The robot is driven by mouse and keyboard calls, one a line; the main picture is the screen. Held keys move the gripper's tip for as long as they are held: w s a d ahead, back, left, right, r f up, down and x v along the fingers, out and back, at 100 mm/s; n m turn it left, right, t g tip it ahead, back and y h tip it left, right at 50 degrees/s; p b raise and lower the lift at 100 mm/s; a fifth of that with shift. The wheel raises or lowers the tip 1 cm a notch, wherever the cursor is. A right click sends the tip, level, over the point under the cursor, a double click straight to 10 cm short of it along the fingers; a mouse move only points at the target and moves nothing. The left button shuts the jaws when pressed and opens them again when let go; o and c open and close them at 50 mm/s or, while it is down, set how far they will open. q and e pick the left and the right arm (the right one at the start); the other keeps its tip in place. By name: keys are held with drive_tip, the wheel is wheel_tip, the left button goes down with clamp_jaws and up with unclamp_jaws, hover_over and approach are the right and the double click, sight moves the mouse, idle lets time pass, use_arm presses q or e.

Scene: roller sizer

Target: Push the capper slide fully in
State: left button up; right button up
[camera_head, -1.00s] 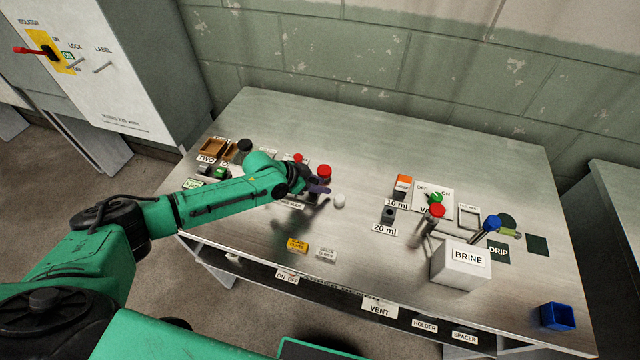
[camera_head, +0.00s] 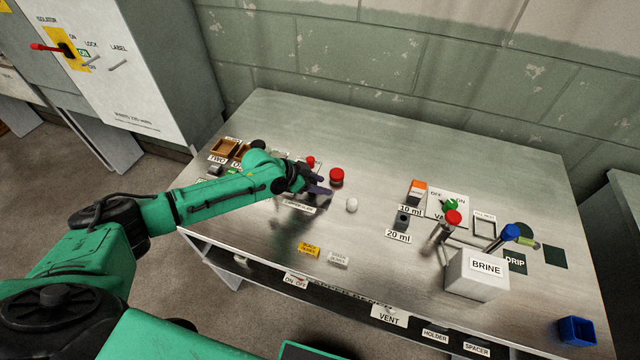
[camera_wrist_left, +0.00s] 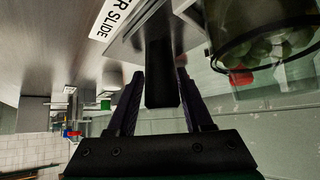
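My left gripper (camera_head: 318,190) is low over the table's left half, its fingers beside the red-lidded jar (camera_head: 337,177). In the left wrist view its fingers (camera_wrist_left: 161,98) are apart, one on each side of a dark bar-like handle (camera_wrist_left: 161,75), with thin gaps. A white label reading "R SLIDE" (camera_wrist_left: 110,18) lies beside this bar, which looks like part of the capper slide. In the head view the label (camera_head: 298,208) shows under my gripper, but the slide is hidden. How far in it sits cannot be told. My right gripper is out of view.
A glass jar with green contents (camera_wrist_left: 262,25) stands close to the fingers.

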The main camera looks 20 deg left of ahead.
use_arm(q)
drive_tip(key=shift+s+a+r, duration=0.1)
drive_tip(key=shift+a, duration=0.15)
drive_tip(key=b+v, duration=0.1)
drive_tip(key=v, duration=1.3)
drive_tip(key=shift+o, duration=1.3)
drive_tip(key=shift+d+r, duration=0.1)
drive_tip(key=shift+d, duration=0.1)
drive_tip(key=m+g+y, duration=0.5)
drive_tip(key=m+y, duration=0.2)
drive_tip(key=m, duration=0.5)
approach(312, 181)
drive_tip(key=f, duration=0.6)
drive_tip(key=w+f, duration=0.1)
drive_tip(key=f, duration=0.3)
drive_tip(key=shift+a+p, duration=0.15)
drive_tip(key=shift+p, duration=0.15)
drive_tip(key=shift+f, duration=0.25)
clamp_jaws()
